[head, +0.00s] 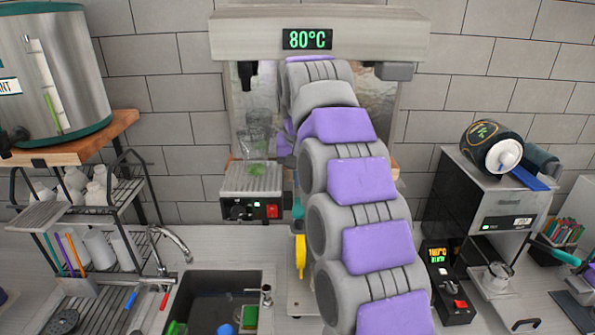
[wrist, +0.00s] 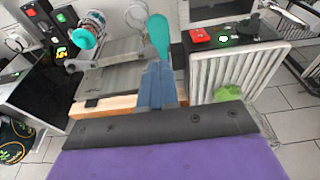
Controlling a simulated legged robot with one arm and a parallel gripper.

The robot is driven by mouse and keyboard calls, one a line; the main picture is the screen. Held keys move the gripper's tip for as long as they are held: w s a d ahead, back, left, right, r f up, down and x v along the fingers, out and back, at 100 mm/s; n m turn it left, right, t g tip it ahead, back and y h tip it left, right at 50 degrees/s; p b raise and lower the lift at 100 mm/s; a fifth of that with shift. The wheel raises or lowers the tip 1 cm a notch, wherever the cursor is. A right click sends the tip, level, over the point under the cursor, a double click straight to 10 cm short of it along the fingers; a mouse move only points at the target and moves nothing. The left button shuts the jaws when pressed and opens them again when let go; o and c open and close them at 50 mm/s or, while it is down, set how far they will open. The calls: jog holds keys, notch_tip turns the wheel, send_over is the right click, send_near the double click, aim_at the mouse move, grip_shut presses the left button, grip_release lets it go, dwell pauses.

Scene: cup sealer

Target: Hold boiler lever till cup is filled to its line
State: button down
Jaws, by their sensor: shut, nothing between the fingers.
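The boiler (head: 320,30) stands at the back centre with a green 80°C readout. A clear cup (head: 255,140) stands on its slatted drip tray (head: 250,178) at the left, with green showing near its base. The green also shows in the wrist view, but how full the cup is cannot be told. In the wrist view my gripper (wrist: 159,72) looks shut and empty, beside the drip tray. I cannot make out the boiler lever; it may be hidden behind my arm.
A teal handle (wrist: 158,38) is beyond my fingers in the wrist view. A sink (head: 215,300) and a drying rack (head: 100,215) are on the left. The sealing machine (head: 490,200) is on the right.

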aim_at(299, 215)
jog(key=x, duration=0.3)
jog(key=shift+f, duration=0.4)
jog(key=shift+s+f+p, duration=0.25)
jog(key=shift+f+p, duration=0.15)
jog(key=shift+f, duration=0.45)
jog(key=shift+x, duration=0.75)
jog(key=shift+s+f, duration=0.1)
jog(key=shift+s, duration=0.1)
jog(key=shift+f, duration=0.1)
jog(key=s+f+t+b, duration=0.1)
jog(key=b, duration=0.3)
jog(key=shift+f+t, duration=0.25)
jog(key=shift+t, duration=0.05)
jog(key=f+t+b, duration=0.1)
jog(key=b, duration=0.1)
jog(key=f+t+b, duration=0.1)
jog(key=b, duration=0.2)
jog(key=shift+s+t, duration=0.35)
jog(key=shift+t, duration=0.05)
jog(key=shift+r, duration=0.25)
dwell(3.5)
